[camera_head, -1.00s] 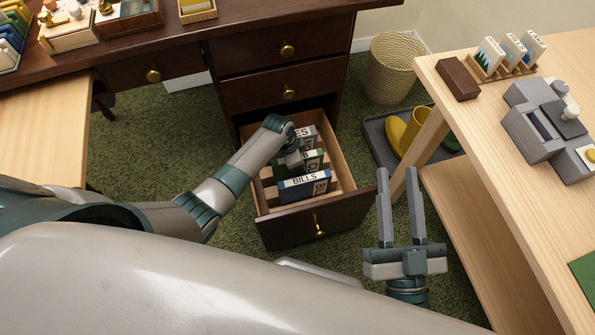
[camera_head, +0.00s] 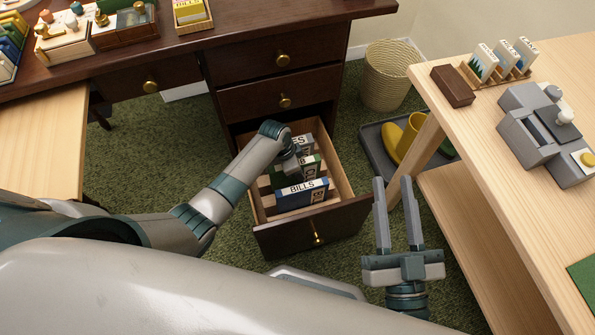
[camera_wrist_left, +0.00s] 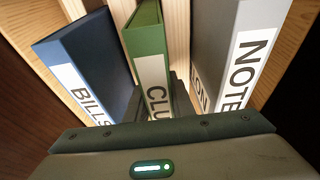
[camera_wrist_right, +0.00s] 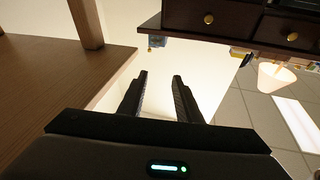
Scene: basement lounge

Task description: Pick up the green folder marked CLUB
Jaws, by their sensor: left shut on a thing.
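The green folder marked CLUB (camera_wrist_left: 146,42) stands in the open drawer between the blue BILLS folder (camera_wrist_left: 85,62) and the grey NOTES folder (camera_wrist_left: 222,45); the label's end is hidden in the left wrist view. In the head view the green folder (camera_head: 280,181) shows behind the BILLS folder (camera_head: 302,192), partly covered by my arm. My left gripper (camera_head: 293,167) reaches down into the drawer and is shut on the green folder; its fingertips are mostly hidden. My right gripper (camera_head: 392,181) is open and empty, right of the drawer front.
The open drawer (camera_head: 352,208) belongs to a dark desk (camera_head: 225,70). A wooden table (camera_head: 475,130) stands at right, with a grey boot tray (camera_head: 378,150) and a wicker basket (camera_head: 388,75) behind. Green carpet (camera_head: 130,150) is clear at left.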

